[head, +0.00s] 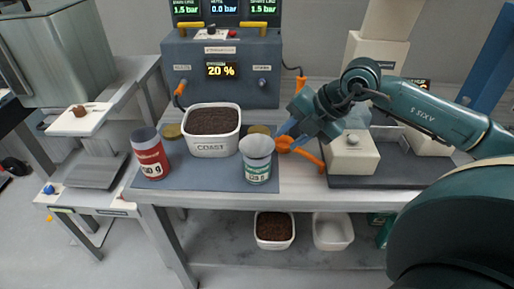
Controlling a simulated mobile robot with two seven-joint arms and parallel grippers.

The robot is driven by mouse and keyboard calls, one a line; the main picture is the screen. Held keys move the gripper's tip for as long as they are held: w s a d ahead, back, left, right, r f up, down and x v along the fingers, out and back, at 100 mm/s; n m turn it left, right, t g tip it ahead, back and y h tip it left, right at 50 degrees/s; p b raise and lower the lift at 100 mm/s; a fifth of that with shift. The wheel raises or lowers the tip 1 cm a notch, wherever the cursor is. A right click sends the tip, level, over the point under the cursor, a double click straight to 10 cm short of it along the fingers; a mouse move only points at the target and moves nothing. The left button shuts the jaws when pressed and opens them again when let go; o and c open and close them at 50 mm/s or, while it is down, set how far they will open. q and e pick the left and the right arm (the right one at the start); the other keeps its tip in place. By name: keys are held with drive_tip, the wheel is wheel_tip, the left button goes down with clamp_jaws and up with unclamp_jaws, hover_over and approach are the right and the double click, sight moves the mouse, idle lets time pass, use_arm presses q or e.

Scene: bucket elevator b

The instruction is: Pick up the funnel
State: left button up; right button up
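An orange piece (312,158), which may be the funnel, shows at the right edge of the grey mat; its shape is partly hidden and too small to be sure of. My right gripper (287,130) reaches in from the right with its fingertips low, just above or at the left end of the orange piece. I cannot tell whether they touch it or how far the fingers are apart. My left gripper is not in view.
On the grey mat (207,176) stand a white tub of dark grounds (213,146), a red-labelled can (149,155) and a green-labelled can (257,163) close to my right gripper. A pale box (351,157) stands to the right. A control unit (222,90) stands behind.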

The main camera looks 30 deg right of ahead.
sight(256, 147)
drive_tip(key=p+x, duration=0.1)
drive_tip(key=x, duration=0.5)
drive_tip(key=shift+w, duration=0.15)
clamp_jaws()
idle(0.4)
